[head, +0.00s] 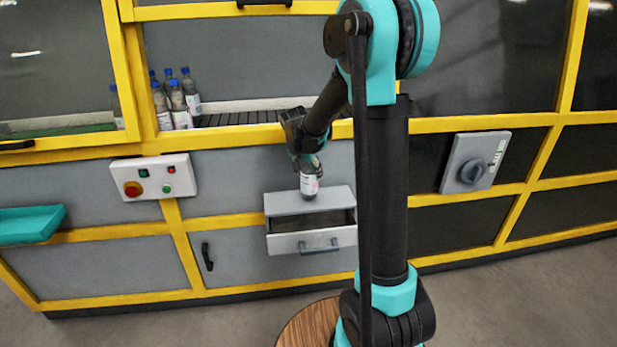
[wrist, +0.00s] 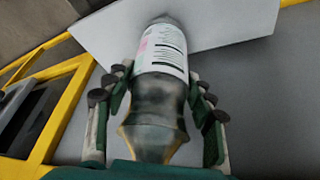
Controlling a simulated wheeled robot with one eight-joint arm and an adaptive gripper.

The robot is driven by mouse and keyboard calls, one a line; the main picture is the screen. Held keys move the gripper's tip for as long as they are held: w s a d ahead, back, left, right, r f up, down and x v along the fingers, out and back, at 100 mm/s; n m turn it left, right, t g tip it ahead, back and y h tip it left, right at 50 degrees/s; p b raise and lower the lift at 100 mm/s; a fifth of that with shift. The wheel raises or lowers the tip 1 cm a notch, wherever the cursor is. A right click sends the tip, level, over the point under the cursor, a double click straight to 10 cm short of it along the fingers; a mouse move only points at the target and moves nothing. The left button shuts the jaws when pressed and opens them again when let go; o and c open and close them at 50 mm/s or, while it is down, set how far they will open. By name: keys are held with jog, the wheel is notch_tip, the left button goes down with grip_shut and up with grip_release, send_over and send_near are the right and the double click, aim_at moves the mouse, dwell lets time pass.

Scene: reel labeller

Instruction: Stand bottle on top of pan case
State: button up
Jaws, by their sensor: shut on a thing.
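A bottle with a white label (head: 309,186) is in my gripper (head: 308,165), upright in the head view, its base at the top face of the grey pan case (head: 284,204). I cannot tell whether the base touches that face. The pan case has an open drawer front with a handle below. In the wrist view my gripper (wrist: 158,105) has its fingers on both sides of the bottle (wrist: 160,75). The light top of the pan case (wrist: 235,22) lies beyond the bottle's far end.
Several bottles with blue caps (head: 182,97) stand on the conveyor behind the yellow frame. A control box with buttons (head: 153,178) is left of the pan case. A rotary switch box (head: 475,162) is at right. A teal tray (head: 30,224) juts out at far left.

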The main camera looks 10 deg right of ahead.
jog(key=shift+f, duration=0.75)
jog(key=shift+f, duration=0.1)
jog(key=o, duration=1.6)
jog(key=shift+o, duration=0.2)
jog(key=v, duration=1.1)
jog(key=shift+r, duration=0.4)
jog(key=s+d+f+n+y, duration=0.1)
jog(key=s+f, duration=0.3)
jog(key=s, duration=0.5)
jog(key=s+d+f+n, duration=0.3)
jog(key=s+f, duration=0.2)
jog(key=s, duration=0.4)
jog(key=s+d+f+n+y, duration=0.1)
jog(key=s+f, duration=0.3)
jog(key=s, duration=0.4)
jog(key=shift+s+d+f+n+y, duration=0.3)
jog(key=shift+s+d+n, duration=0.1)
jog(key=shift+d+n, duration=0.45)
